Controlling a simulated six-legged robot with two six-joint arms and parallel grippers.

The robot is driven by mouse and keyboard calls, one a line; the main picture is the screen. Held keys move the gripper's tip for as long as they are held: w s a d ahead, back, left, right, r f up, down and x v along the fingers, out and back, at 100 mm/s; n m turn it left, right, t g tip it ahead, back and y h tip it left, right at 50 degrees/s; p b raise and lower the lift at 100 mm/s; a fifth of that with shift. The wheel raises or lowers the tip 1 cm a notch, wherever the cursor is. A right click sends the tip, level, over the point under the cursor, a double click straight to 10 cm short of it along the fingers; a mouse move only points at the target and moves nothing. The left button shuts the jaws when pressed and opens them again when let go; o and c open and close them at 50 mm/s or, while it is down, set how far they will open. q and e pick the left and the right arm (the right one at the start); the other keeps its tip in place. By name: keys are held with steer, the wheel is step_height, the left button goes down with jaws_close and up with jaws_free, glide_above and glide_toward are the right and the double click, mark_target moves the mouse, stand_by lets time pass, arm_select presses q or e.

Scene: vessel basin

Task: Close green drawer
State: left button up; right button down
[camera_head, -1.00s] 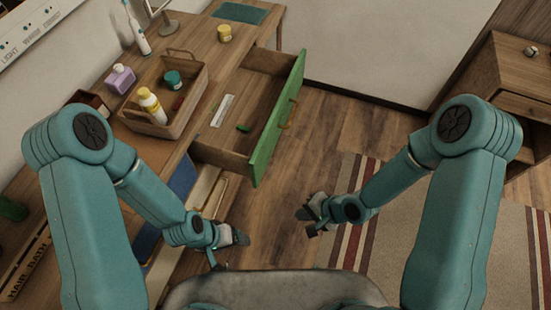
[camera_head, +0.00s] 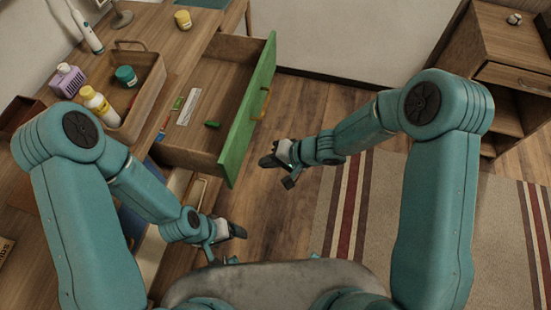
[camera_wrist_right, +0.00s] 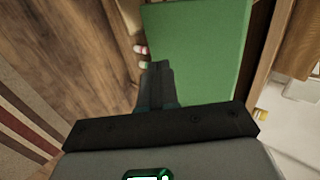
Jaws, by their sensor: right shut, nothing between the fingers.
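Inside lie a white ruler-like item (camera_head: 188,107) and a small green item (camera_head: 212,125). My right gripper (camera_head: 273,168) is shut and empty, to the right of the drawer front's near end. In the right wrist view the green front (camera_wrist_right: 195,50) fills the middle, with the shut fingers (camera_wrist_right: 157,75) before it; whether they touch it I cannot tell. My left gripper (camera_head: 232,240) is below the drawer, near the desk's front; its fingers are too small to read.
A wooden caddy (camera_head: 143,105) with bottles stands on the desk, beside a purple bottle (camera_head: 68,80). A yellow jar (camera_head: 183,20) is at the back. A striped rug (camera_head: 400,215) and a wooden cabinet (camera_head: 510,75) lie right. Floor right of the drawer is open.

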mark_target(235, 163)
steer(key=a+f, duration=0.1)
steer(key=a, duration=0.1)
steer(key=w+a+f, duration=0.1)
steer(key=a, duration=0.1)
steer(key=w+a+f, duration=0.1)
steer(key=a, duration=0.1)
steer(key=shift+b, duration=0.3)
steer(key=shift+a+r, duration=0.1)
steer(key=shift+a, duration=0.4)
steer(key=shift+w, duration=0.1)
steer(key=shift+a, duration=0.1)
